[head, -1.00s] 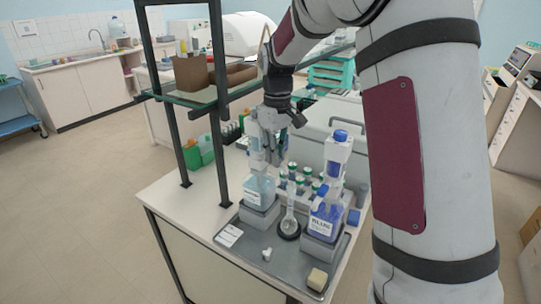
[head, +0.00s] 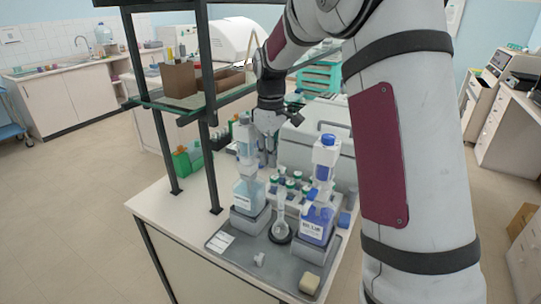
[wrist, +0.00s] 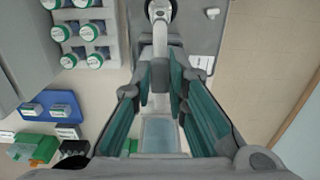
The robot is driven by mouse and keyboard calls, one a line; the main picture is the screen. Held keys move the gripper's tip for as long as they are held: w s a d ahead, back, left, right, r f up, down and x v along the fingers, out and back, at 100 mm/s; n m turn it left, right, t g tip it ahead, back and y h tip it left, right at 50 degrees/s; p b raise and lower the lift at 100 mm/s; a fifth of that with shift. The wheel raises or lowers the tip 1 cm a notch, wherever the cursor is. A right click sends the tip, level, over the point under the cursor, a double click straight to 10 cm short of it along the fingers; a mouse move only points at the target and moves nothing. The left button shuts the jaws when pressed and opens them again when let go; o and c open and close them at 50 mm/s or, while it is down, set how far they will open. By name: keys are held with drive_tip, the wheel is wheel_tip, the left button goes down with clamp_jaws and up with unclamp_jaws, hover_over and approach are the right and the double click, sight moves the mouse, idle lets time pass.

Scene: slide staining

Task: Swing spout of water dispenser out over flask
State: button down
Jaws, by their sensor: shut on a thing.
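The water dispenser (head: 248,196) is the left bottle, with pale blue liquid and a tall white top, on a grey block. In the wrist view its pale blue body (wrist: 160,134) shows below my fingers. The clear flask (head: 282,212) stands on a dark round base between the two dispensers. My gripper (head: 266,150) is at the dispenser's top, partly hidden behind it. In the wrist view its teal-padded fingers (wrist: 161,82) close around a narrow grey-white part, which looks like the spout. The spout's tip is hard to tell from the flask; both line up toward the dark base.
A dispenser with deeper blue liquid (head: 317,220) stands right of the flask. Several green-capped bottles (head: 290,187) stand behind. A grey tray (head: 225,257) holds a sponge (head: 309,283) and a small white piece (head: 259,260). A shelf on dark posts (head: 213,165) rises at the left.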

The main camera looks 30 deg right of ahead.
drive_tip(key=c, duration=1.6)
unclamp_jaws()
drive_tip(key=shift+o, duration=0.2)
drive_tip(key=shift+r, duration=0.1)
wheel_tip(320, 180, up, 12)
